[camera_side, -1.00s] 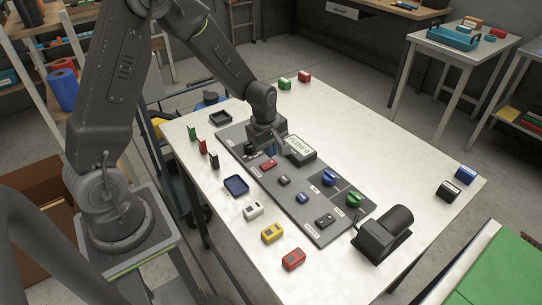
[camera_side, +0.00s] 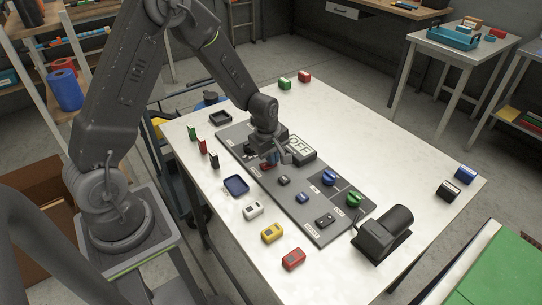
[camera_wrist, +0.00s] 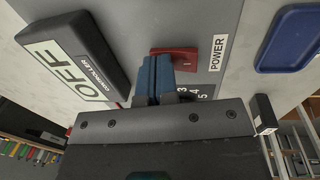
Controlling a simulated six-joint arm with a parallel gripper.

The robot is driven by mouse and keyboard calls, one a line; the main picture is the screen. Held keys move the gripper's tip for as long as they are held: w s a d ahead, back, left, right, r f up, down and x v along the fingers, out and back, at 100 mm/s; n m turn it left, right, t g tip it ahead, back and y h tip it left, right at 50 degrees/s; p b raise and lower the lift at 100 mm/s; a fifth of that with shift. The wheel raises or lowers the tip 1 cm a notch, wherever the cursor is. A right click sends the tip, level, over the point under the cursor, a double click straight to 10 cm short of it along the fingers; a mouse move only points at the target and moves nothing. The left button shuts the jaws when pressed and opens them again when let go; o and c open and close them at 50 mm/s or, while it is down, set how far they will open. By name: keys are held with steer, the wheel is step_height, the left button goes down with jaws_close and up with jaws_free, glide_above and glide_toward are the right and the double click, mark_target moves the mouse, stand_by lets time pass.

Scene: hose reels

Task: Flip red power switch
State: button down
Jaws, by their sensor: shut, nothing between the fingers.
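The red power switch (camera_wrist: 178,58) sits on the grey panel (camera_wrist: 200,20) beside a POWER label (camera_wrist: 218,53) in the wrist view. In the side view the red switch (camera_side: 265,167) is partly hidden by my gripper (camera_side: 273,158). My gripper's blue fingers (camera_wrist: 154,76) are shut and empty, right at the switch's edge and overlapping part of it in the wrist view. I cannot tell whether they touch it. The controller display (camera_wrist: 75,60) on the panel reads OFF; it also shows in the side view (camera_side: 300,149).
Blue (camera_side: 329,177) and green (camera_side: 354,199) knobs and small buttons are on the panel. A blue tray (camera_side: 236,185) and white, yellow and red blocks lie in front. A black motor-like unit (camera_side: 384,235) stands at right.

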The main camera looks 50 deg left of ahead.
mark_target(266, 164)
steer(key=shift+s+f, duration=0.1)
steer(key=shift+s, duration=0.1)
steer(key=shift+s+r, duration=0.25)
steer(key=shift+s, duration=0.45)
step_height(266, 164, up, 14)
steer(key=s, duration=0.1)
steer(key=shift+s, duration=0.35)
steer(key=shift+w+a+f, duration=0.1)
steer(key=shift+w, duration=0.7)
steer(key=f, duration=0.4)
steer(key=w+f, duration=0.1)
steer(key=f, duration=0.9)
steer(key=shift+w, duration=0.35)
